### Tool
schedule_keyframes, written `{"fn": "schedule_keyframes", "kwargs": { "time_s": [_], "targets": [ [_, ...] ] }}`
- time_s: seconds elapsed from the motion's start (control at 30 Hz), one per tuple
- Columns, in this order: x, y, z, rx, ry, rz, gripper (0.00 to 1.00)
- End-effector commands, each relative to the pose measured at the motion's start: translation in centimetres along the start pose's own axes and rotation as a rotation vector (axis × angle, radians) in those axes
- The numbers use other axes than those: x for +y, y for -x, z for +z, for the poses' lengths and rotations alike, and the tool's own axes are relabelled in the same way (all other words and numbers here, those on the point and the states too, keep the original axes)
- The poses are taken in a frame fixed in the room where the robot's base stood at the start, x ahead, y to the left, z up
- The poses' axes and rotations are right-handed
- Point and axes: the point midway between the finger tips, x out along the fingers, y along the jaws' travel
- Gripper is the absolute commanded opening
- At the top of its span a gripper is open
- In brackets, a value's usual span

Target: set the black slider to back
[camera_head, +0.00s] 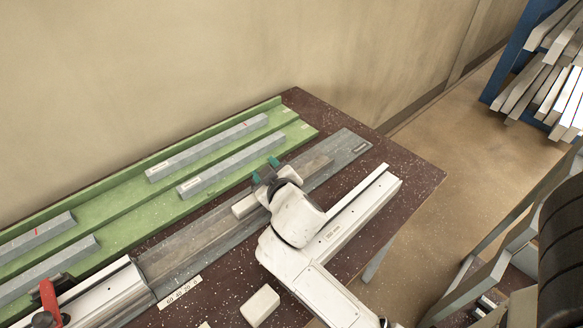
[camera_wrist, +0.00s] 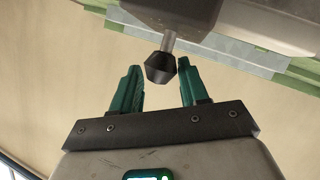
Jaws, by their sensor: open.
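A black faceted knob (camera_wrist: 160,68) on a short metal stem shows in the wrist view, under a pale block (camera_wrist: 225,18). I take it to be the black slider's knob, but cannot be sure. My gripper (camera_wrist: 158,84) is open, its teal fingers to either side of the knob's place in the picture. I see no contact, and depth is unclear. In the head view my gripper (camera_head: 265,171) is over the grey rail plate (camera_head: 345,153), beside a pale block (camera_head: 245,206). My wrist hides part of the rail, and no black slider shows clearly there.
A green tray (camera_head: 120,190) with several grey bars lies behind the rail. A white profile (camera_head: 350,210) lies to the right, near my arm. A red-handled clamp (camera_head: 49,300) stands at lower left. A loose white block (camera_head: 260,305) is in front.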

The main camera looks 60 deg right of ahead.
Motion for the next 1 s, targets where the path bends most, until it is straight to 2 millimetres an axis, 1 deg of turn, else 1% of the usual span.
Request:
{"fn": "schedule_keyframes", "kwargs": {
  "time_s": [0.03, 0.1, 0.17, 0.43, 0.67, 0.7, 0.83, 1.0],
  "targets": [
    [0.6, 0.3, -1.0, 0.009, -0.004, 0.005, 0.42],
    [1.2, 0.9, -2.1, 0.011, -0.005, 0.005, 0.42],
    [1.8, 2.1, -2.4, 0.008, -0.002, 0.005, 0.42],
    [4.5, 7.2, -4.5, 0.008, -0.003, 0.004, 0.42],
    [6.1, 12.1, -3.7, 0.004, 0.000, 0.002, 0.42],
    [6.5, 12.8, -4.0, 0.001, 0.002, 0.002, 0.42],
    [7.2, 14.7, -4.0, 0.000, 0.003, 0.002, 0.42],
    [7.6, 15.8, -3.8, 0.001, 0.002, 0.004, 0.42]
  ]
}}
